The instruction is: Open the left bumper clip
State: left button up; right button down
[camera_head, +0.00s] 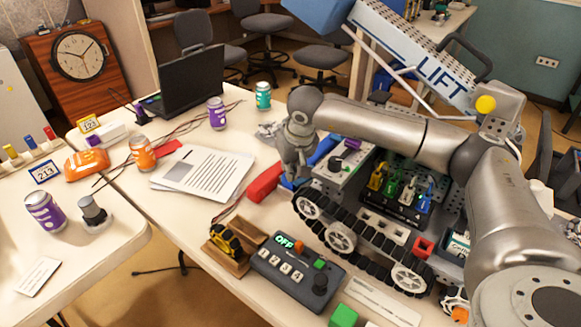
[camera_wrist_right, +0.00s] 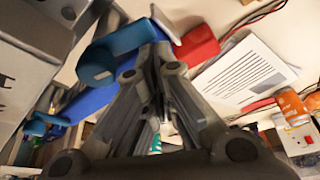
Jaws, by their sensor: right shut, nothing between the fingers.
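The tracked robot (camera_head: 341,240) stands on the table, with a blue bumper bar (camera_head: 322,151) at its front end. A blue clip-like part with a round end (camera_wrist_right: 97,66) lies across the bar in the right wrist view; I cannot tell for sure that it is the left bumper clip, or whether it is open. A red block (camera_head: 264,182) sits beside the bar, and it also shows in the right wrist view (camera_wrist_right: 198,45). My right gripper (camera_head: 295,174) is shut and empty, pointing down at the bumper and partly hiding it. My left gripper is not in view.
A control box reading OFF (camera_head: 296,271) and a wooden tray (camera_head: 232,266) lie in front of the tracks. Papers (camera_head: 205,172) lie left of my gripper. Cans, cables and a laptop (camera_head: 190,72) stand farther back. My right arm passes over the tracked robot.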

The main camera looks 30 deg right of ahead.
jog(key=shift+s+a+f, duration=0.1)
jog(key=shift+s+a, duration=0.05)
jog(key=shift+s, duration=0.2)
jog(key=shift+s+a+b, duration=0.1)
jog(key=shift+s+b, duration=0.1)
jog(key=shift+b, duration=0.1)
dwell(0.5)
